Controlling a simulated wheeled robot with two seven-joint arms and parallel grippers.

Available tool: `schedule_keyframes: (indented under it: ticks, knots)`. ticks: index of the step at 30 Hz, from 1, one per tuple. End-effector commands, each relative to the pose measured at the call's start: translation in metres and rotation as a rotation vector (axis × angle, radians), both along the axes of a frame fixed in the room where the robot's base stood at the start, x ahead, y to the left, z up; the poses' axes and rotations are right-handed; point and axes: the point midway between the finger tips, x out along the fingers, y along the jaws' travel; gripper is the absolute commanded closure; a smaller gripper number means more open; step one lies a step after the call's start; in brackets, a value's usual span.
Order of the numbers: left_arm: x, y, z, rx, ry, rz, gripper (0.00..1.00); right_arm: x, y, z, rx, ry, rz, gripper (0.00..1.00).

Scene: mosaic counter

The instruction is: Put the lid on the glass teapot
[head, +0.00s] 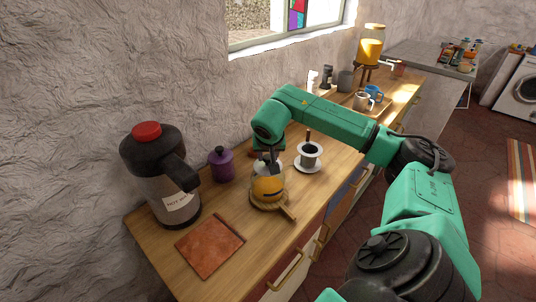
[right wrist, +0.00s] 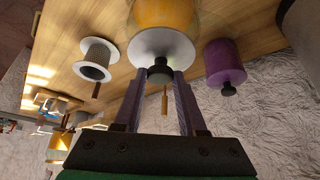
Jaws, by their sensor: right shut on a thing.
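The glass teapot (head: 268,191), with amber liquid in it, stands on the wooden counter (head: 262,238). It also shows upside down at the top of the right wrist view (right wrist: 165,12). My right gripper (head: 266,159) is directly above the teapot, pointing down. It is shut on the dark knob of the pale round lid (right wrist: 160,45), with a finger on each side of the knob. The lid is at the teapot's mouth, roughly level. I cannot tell whether it touches the rim. My left gripper is not in view.
A purple lidded jar (head: 221,166) and a white dripper-like cup (head: 309,157) stand close on either side. A large dark jug (head: 160,180) with a red top is at the left. A reddish square mat (head: 210,246) lies in front. A tray with mugs (head: 362,101) is farther back.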

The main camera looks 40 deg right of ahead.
Motion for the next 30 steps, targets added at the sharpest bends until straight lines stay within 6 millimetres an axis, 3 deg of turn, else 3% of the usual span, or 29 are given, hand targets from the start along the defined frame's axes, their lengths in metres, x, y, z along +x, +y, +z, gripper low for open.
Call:
schedule_keyframes:
  ticks: [26,27,29,30]
  knots:
    - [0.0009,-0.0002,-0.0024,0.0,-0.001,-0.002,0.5,-0.0001,-0.0002,-0.0058,-0.001,-0.001,0.0,1.0]
    - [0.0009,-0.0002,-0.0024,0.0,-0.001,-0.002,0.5,-0.0001,-0.0002,-0.0058,-0.001,-0.001,0.0,0.52]
    - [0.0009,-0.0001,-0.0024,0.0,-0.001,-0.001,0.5,-0.0001,-0.0002,-0.0058,-0.001,-0.001,0.0,0.29]
    - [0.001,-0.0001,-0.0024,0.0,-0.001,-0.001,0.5,-0.0001,-0.0002,-0.0058,-0.001,-0.001,0.0,0.25]
